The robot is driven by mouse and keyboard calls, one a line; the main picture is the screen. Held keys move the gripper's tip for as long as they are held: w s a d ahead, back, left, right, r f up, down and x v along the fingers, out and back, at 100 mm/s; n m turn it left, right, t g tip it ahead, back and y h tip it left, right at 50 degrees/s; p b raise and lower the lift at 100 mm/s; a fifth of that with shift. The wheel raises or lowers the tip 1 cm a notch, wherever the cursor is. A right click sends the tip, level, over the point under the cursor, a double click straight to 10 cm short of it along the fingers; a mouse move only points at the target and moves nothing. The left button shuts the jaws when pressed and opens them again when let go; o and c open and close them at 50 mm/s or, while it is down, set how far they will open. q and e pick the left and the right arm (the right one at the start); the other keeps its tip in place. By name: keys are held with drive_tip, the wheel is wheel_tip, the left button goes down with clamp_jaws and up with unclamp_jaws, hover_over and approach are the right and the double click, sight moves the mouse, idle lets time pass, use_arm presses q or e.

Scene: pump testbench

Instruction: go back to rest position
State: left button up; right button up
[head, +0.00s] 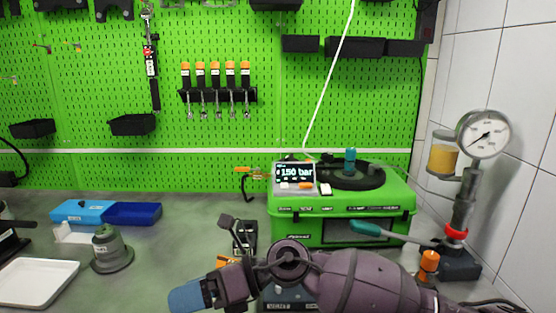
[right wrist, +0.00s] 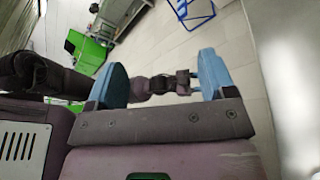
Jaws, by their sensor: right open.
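My right gripper (head: 188,297) shows at the bottom of the head view, on the arm that comes in from the right. Its blue fingertips point left, in front of the bench. In the right wrist view my right gripper (right wrist: 164,80) has its two blue fingers wide apart, with nothing held between them. A dark arm part, apparently mine, shows beyond the fingers there.
On the bench stand a green pump case (head: 340,228) with a "150 bar" display, a gauge stand (head: 463,200), a grey-green conical part (head: 110,250), a blue bin (head: 132,213) and a white tray (head: 38,281). Pale floor (right wrist: 235,60) shows in the wrist view.

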drive_tip(key=w+d+r+m+t+y, duration=0.2)
drive_tip(key=d+m+t, duration=0.2)
drive_tip(key=m+t, duration=0.5)
drive_tip(key=w+d+r+m+t+y, duration=0.1)
drive_tip(key=w+d+m+t+y, duration=0.1)
drive_tip(key=d+m+t, duration=0.55)
drive_tip(key=d+f+m+t+h, duration=0.3)
drive_tip(key=d+f+m+h, duration=0.3)
drive_tip(key=m, duration=0.4)
drive_tip(key=d+f+m+t+h, duration=0.2)
drive_tip(key=d+f+m+h, duration=0.1)
drive_tip(key=d+m+h, duration=0.55)
drive_tip(key=s+d+f+m+g+h, duration=0.6)
drive_tip(key=s+d+f+m, duration=0.3)
drive_tip(key=f, duration=0.2)
drive_tip(key=s+d+f+m+g, duration=0.2)
drive_tip(key=s+g, duration=0.1)
drive_tip(key=s, duration=0.3)
drive_tip(key=s+d+f+m+g, duration=0.1)
drive_tip(key=s+d+f+g, duration=0.15)
drive_tip(key=s, duration=0.45)
drive_tip(key=s+d+f+m+g, duration=0.2)
drive_tip(key=s+g, duration=0.1)
drive_tip(key=s, duration=0.3)
drive_tip(key=w+f+n+t+y, duration=0.1)
drive_tip(key=w+f+t, duration=0.7)
drive_tip(key=f, duration=0.1)
drive_tip(key=shift+f, duration=0.35)
